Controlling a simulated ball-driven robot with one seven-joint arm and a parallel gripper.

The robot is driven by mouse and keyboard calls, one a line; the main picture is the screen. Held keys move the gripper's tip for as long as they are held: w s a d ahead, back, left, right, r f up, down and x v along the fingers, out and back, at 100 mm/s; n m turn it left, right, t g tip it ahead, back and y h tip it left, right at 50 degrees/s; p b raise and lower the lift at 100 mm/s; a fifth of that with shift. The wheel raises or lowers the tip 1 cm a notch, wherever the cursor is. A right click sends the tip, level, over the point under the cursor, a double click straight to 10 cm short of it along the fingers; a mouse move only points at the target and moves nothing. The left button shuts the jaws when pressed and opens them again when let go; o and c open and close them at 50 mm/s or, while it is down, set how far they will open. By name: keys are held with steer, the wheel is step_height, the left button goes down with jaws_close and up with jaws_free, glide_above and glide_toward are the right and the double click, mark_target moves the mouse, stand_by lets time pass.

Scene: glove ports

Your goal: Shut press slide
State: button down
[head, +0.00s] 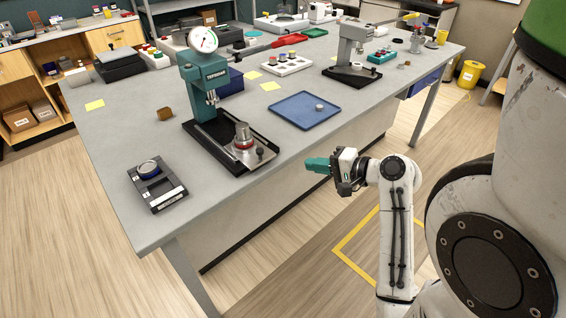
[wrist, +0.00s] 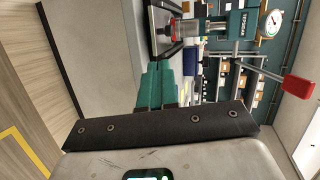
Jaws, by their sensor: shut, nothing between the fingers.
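The teal press (head: 207,85) with a round dial on top stands on a black base near the table's front edge. Its silver slide (head: 228,153) sits on the front part of the base, out in front of the press head, carrying a metal piece with a red ring (head: 243,137) and a small dark knob (head: 260,152). The press (wrist: 238,25) also shows sideways at the top of the wrist view. My gripper (head: 308,164) has teal fingers, shut and empty. It is in front of the table, right of the slide and apart from it.
The press's red lever handle (head: 285,40) reaches out to the right. A blue tray (head: 303,122) with a small round part lies right of the press. A dark scale-like device (head: 157,185) is at the near left corner. A second, grey press (head: 352,45) stands farther back. Floor before the table is clear.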

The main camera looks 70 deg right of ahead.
mark_target(273, 154)
steer(key=x, duration=0.4)
steer(key=r+p+x, duration=0.1)
steer(key=x, duration=0.4)
steer(key=p+x, duration=0.1)
steer(key=x, duration=0.3)
steer(key=shift+w+d+r, duration=0.1)
steer(key=shift+w+d, duration=0.15)
steer(key=shift+w, duration=0.15)
steer(key=w+d, duration=0.2)
steer(key=w, duration=0.2)
steer(key=w+d+b, duration=0.1)
steer(key=w+d, duration=0.2)
steer(key=w, duration=0.1)
steer(key=w+d+b, duration=0.1)
steer(key=w+d, duration=0.2)
steer(key=w, duration=0.2)
steer(key=shift+w+d, duration=0.3)
steer(key=shift+w, duration=0.2)
steer(key=shift+w+r+b, duration=0.15)
steer(key=shift+b, duration=0.15)
